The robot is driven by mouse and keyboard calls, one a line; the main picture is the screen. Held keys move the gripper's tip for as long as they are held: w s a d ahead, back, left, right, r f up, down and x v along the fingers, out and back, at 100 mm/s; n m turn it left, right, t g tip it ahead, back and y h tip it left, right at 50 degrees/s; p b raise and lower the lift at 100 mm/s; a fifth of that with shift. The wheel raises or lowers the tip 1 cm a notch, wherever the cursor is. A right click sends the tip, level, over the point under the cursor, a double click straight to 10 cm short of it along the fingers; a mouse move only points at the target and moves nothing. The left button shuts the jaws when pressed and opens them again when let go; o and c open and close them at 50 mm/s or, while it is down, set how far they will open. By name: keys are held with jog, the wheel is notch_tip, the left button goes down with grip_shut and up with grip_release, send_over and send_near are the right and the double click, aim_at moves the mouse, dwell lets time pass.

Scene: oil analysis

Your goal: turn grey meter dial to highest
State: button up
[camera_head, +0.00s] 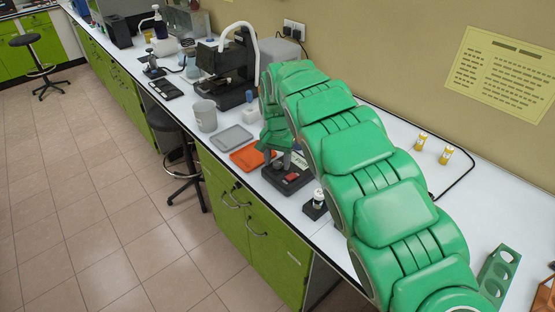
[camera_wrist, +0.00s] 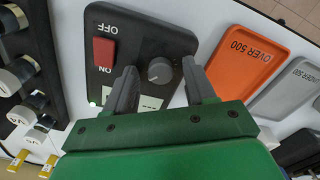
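The meter is a dark box (camera_wrist: 125,30) in the wrist view, with a red switch (camera_wrist: 104,51) between ON and OFF lettering. Its round grey dial (camera_wrist: 160,71) has a pointer mark whose exact direction is hard to read. My gripper (camera_wrist: 159,67) is open, its two dark fingers on either side of the dial with gaps between. I cannot tell how far the fingertips are above the panel. Pale labels below the dial are partly hidden by a finger. In the head view the meter (camera_head: 290,183) sits on the white counter under my gripper (camera_head: 283,157), with its dial hidden.
An orange tray (camera_wrist: 246,62) marked OVER 500 and a grey tray (camera_wrist: 285,92) lie beside the meter. Black equipment with round silver parts (camera_wrist: 25,70) is at the wrist view's left. A grey cup (camera_head: 205,116) stands farther off.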

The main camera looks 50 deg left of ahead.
aim_at(278, 163)
jog(key=shift+r, duration=3.85)
jog(key=w+d+r+m, duration=0.1)
jog(key=w+d+r, duration=0.3)
jog(key=w+d, duration=0.5)
jog(key=w+d+r+m, duration=0.1)
jog(key=d+r, duration=0.1)
jog(key=d, duration=0.9)
jog(key=w+d+r+m+h, duration=0.1)
jog(key=d+r, duration=0.1)
jog(key=d, duration=0.9)
jog(key=w+d+r+m, duration=0.1)
jog(key=d+r+m, duration=0.1)
jog(key=d, duration=0.9)
jog(key=s+d+f+g+y, duration=0.1)
jog(key=s+d+f, duration=0.1)
jog(key=s+d, duration=2.35)
jog(key=s, duration=0.6)
jog(key=shift+s+d+f+m+g, duration=0.15)
jog(key=shift+f+m+g, duration=0.25)
jog(key=shift+f, duration=0.05)
